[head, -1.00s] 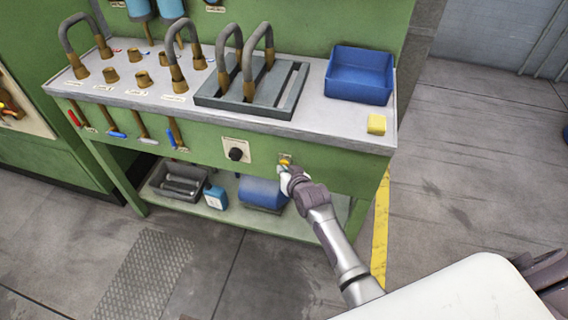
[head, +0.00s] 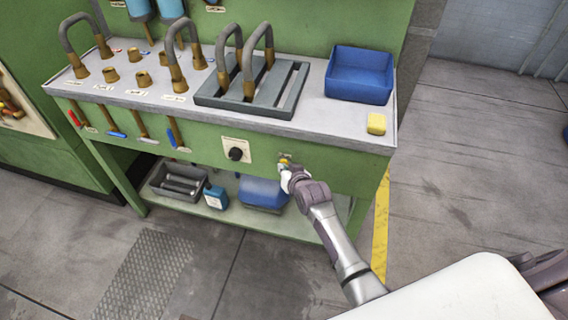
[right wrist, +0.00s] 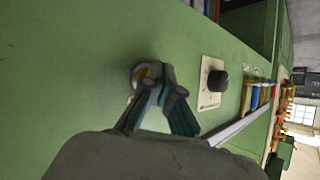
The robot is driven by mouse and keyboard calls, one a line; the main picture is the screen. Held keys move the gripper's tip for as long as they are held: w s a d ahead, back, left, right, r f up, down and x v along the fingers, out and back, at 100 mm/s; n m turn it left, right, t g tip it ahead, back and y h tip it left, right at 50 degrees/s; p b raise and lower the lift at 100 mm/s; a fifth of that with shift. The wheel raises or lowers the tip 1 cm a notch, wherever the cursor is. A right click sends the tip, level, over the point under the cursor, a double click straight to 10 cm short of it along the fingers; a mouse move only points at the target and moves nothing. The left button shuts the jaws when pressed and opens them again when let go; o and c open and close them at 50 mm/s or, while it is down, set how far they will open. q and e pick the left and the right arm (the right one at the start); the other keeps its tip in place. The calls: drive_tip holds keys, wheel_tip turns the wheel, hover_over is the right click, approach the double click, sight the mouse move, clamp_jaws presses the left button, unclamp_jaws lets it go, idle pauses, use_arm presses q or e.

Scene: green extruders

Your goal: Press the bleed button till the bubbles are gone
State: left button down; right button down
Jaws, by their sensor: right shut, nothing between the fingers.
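The yellow bleed button (head: 284,161) is on the green front panel of the bench, right of a black knob. It also shows in the right wrist view (right wrist: 139,73), partly hidden by my fingers. My right gripper (head: 286,172) is shut and empty, with its fingertips at the button. In the right wrist view the closed fingertips (right wrist: 152,77) overlap the button's edge; I cannot tell whether it is pushed in. No bubbles can be made out. Blue-capped cylinders (head: 170,8) show at the top edge, cut off. My left gripper is not in view.
The black knob (head: 236,154) sits on a pale plate left of the button. Above are a grey tray (head: 212,98) with hoses, a blue bin (head: 360,72) and a yellow sponge (head: 376,124). Levers hang at the panel's left. A lower shelf holds containers. Floor at right is clear.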

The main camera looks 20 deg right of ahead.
drive_tip(key=shift+r, duration=0.1)
drive_tip(key=shift+s+a+p, duration=0.45)
drive_tip(key=shift+s+p, duration=0.2)
drive_tip(key=s+a+p, duration=0.1)
drive_tip(key=s, duration=0.1)
drive_tip(key=s+a+p, duration=0.1)
drive_tip(key=s+p, duration=0.1)
drive_tip(key=shift+a, duration=0.4)
idle(0.8)
